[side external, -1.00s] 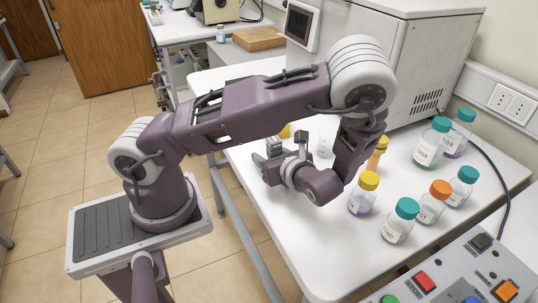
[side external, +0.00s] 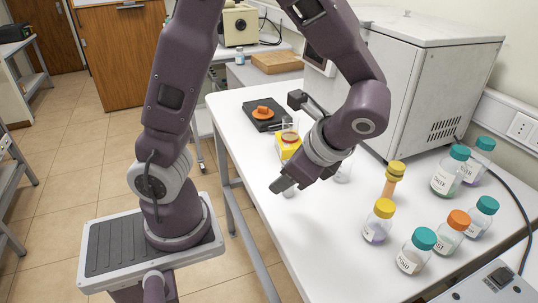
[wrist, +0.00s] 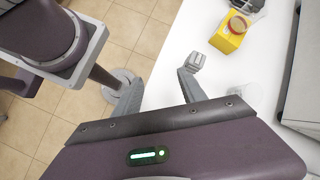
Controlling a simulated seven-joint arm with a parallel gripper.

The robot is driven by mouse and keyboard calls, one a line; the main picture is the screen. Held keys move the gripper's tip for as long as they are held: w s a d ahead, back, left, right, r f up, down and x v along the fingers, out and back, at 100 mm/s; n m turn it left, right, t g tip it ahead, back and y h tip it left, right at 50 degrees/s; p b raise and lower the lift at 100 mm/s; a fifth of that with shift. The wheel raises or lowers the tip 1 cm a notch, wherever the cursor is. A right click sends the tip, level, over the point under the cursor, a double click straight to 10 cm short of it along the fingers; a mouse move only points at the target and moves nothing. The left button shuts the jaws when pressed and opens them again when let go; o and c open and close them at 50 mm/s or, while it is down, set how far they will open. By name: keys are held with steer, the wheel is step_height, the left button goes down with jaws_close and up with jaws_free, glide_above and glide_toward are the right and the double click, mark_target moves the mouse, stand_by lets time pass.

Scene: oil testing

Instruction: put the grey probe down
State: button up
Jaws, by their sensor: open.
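A small light-grey slotted piece (wrist: 195,61), which looks like the grey probe, rests on the white table near its left edge. It lies just beyond the tip of the right finger in the wrist view. In the side view only a pale bit (side external: 289,194) shows, mostly hidden behind my fingers. My gripper (wrist: 161,79) is open, its two fingers apart and nothing seen between them. In the side view it points down and left near the table's edge (side external: 284,184). Whether a finger touches the grey piece I cannot tell.
A yellow block with a glass dish (side external: 289,147) stands behind the gripper. A black scale (side external: 257,121) with an orange item (side external: 263,112) sits farther back. A glass beaker (side external: 343,171) stands right of the gripper. Several capped bottles (side external: 417,250) fill the right side; a grey-white machine (side external: 425,85) stands behind.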

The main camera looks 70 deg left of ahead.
steer(key=s+d+r+n+t+h, duration=0.3)
steer(key=s+r+n+t+h, duration=0.3)
steer(key=r+n, duration=0.4)
steer(key=shift+s+r+n+t+h, duration=0.3)
steer(key=shift+s+t+h, duration=0.1)
steer(key=shift+s+t, duration=0.35)
